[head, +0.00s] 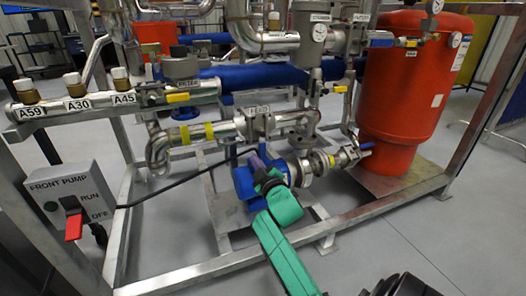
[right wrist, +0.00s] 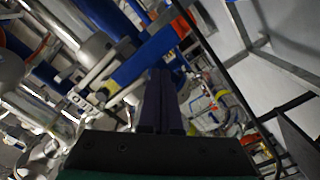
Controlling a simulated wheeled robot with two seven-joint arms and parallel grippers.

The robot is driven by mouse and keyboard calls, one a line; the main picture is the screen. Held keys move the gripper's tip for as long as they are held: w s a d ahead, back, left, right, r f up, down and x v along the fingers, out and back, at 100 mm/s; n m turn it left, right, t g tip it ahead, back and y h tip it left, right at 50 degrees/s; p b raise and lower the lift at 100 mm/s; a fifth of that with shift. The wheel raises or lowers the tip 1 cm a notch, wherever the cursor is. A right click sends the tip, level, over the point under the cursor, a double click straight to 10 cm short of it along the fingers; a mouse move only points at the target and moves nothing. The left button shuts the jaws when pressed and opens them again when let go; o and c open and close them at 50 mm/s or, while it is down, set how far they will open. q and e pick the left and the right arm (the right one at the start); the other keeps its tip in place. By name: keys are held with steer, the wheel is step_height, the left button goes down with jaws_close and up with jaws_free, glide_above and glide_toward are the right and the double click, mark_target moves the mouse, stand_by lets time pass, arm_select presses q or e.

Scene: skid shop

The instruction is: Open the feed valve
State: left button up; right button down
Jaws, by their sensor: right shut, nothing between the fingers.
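A small white label that seems to read FEED (head: 258,107) sits on a steel valve body (head: 257,125) in the pipe run at the middle of the head view. I cannot make out its handle or setting clearly. My right gripper (head: 257,162) is just below this valve, in front of the blue pump, apart from the label. Its purple fingers are shut and empty; they also show in the right wrist view (right wrist: 162,98), pointing among pipes. A blue bar (right wrist: 145,55) lies beyond the fingertips there; I cannot tell whether I touch it. My left gripper is out of view.
A blue pump (head: 243,182) stands below the pipes, partly hidden by my arm. A red tank (head: 405,85) stands at right. A FRONT PUMP switch box (head: 75,205) is at left. Steel frame rails (head: 215,270) cross the front; grey floor is clear at right.

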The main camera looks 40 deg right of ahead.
mark_target(265, 156)
steer(key=shift+d, duration=0.1)
steer(key=shift+s+d+p, duration=0.15)
steer(key=shift+d+p, duration=0.25)
steer(key=shift+s+d+p, duration=0.2)
steer(key=shift+d+p, duration=0.05)
steer(key=shift+d, duration=0.25)
steer(key=shift+s+d+p, duration=0.15)
steer(key=shift+d+p, duration=0.05)
steer(key=shift+d, duration=0.25)
steer(key=shift+s+d+f, duration=0.15)
steer(key=shift+d, duration=0.15)
